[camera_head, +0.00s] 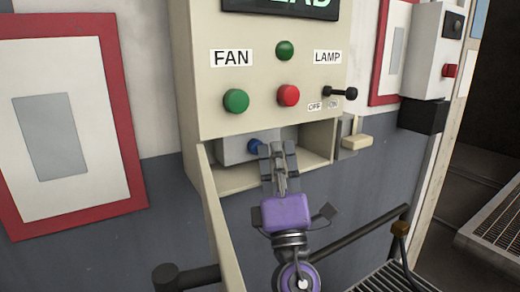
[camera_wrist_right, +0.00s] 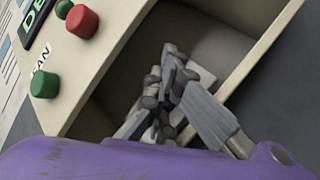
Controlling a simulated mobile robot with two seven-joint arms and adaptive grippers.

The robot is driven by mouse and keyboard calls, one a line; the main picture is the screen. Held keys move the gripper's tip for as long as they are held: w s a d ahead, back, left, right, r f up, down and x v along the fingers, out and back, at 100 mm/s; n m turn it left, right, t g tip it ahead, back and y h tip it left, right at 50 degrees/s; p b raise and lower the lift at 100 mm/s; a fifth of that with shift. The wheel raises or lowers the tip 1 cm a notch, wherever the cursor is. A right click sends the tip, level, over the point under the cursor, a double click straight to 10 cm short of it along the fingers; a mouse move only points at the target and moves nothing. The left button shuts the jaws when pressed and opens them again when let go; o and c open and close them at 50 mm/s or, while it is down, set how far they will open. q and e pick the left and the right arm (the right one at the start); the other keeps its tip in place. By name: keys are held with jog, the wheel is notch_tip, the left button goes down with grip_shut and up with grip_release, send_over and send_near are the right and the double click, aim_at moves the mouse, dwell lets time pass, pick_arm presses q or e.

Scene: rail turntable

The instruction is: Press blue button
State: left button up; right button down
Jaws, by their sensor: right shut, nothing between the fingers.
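The blue button (camera_head: 253,145) sits on the front of a small grey box (camera_head: 231,152) inside the open recess under the control panel. My right gripper (camera_head: 277,147) reaches into the recess with its fingers shut and empty. In the head view its fingertips overlap the picture just right of the blue button; I cannot tell whether they touch it. In the wrist view the shut fingers (camera_wrist_right: 171,72) point into the recess, and the blue button cannot be made out there. My left gripper is not in view.
Above the recess, the cream panel (camera_head: 206,105) carries a green FAN button (camera_head: 236,100), a red button (camera_head: 288,95), a small green button (camera_head: 285,50) and a black LAMP switch (camera_head: 341,93). The recess walls are close around the gripper. A dark rail (camera_head: 365,237) runs at lower right.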

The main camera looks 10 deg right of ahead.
jog(key=shift+a, duration=0.15)
jog(key=shift+s+f, duration=0.15)
jog(key=shift+s+d, duration=0.25)
jog(key=shift+s, duration=0.35)
jog(key=s, duration=0.1)
jog(key=s+d, duration=0.1)
jog(key=s, duration=0.1)
jog(key=s+d, duration=0.1)
jog(key=shift+s, duration=0.3)
dwell(0.3)
dwell(0.5)
